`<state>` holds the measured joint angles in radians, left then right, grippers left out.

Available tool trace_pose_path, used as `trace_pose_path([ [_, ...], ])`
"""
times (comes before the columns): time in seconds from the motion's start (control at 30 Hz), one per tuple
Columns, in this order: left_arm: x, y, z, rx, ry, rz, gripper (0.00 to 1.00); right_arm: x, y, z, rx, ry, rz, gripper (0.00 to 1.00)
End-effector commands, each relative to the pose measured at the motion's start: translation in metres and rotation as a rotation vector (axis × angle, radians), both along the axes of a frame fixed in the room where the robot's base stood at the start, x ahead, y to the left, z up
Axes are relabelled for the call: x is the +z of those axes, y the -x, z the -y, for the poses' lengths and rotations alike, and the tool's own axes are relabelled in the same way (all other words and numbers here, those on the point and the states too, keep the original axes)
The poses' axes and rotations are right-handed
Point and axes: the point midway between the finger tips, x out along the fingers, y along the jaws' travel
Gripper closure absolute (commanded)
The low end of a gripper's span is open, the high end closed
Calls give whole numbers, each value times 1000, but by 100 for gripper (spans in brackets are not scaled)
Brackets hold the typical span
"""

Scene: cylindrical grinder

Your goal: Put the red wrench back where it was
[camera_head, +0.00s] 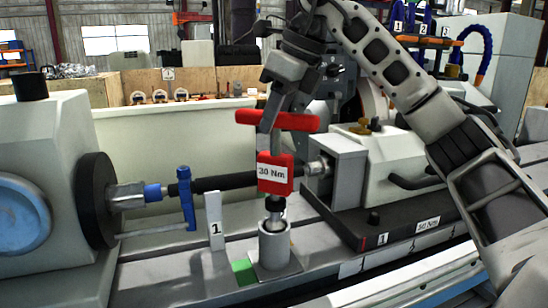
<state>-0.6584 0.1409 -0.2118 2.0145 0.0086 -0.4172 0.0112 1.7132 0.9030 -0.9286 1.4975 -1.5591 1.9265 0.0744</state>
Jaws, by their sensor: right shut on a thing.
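The red wrench (275,172) stands upright near the middle, with a red T-handle on top and a red block labelled "30 Nm" below. My right gripper (272,122) comes down from above and is shut on it at the T-handle. The wrench's dark lower end with a metal tip is at the mouth of a grey cylindrical holder (274,250) on a square base. I cannot tell how deep the tip sits in it. My left gripper is not in view.
A white plate marked "1" (215,228) and a green square (244,271) are left of the holder. A dark shaft (225,183) runs behind the wrench from the chuck (97,200). A dark base labelled "50 Nm" (385,228) stands at right.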

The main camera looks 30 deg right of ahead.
Motion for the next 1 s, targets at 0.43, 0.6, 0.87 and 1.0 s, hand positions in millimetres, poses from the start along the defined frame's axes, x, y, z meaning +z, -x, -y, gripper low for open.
trace_pose_path([
  [0.43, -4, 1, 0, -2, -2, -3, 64, -51, 0, 0, 0, -1, 3, 100],
  [0.6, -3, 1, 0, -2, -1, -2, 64, -60, 0, 0, 0, -2, 6, 100],
  [0.87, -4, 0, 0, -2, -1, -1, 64, -61, 0, 0, 1, -2, 4, 100],
  [1.0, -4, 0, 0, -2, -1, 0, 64, -64, 0, 0, 1, -1, 2, 59],
])
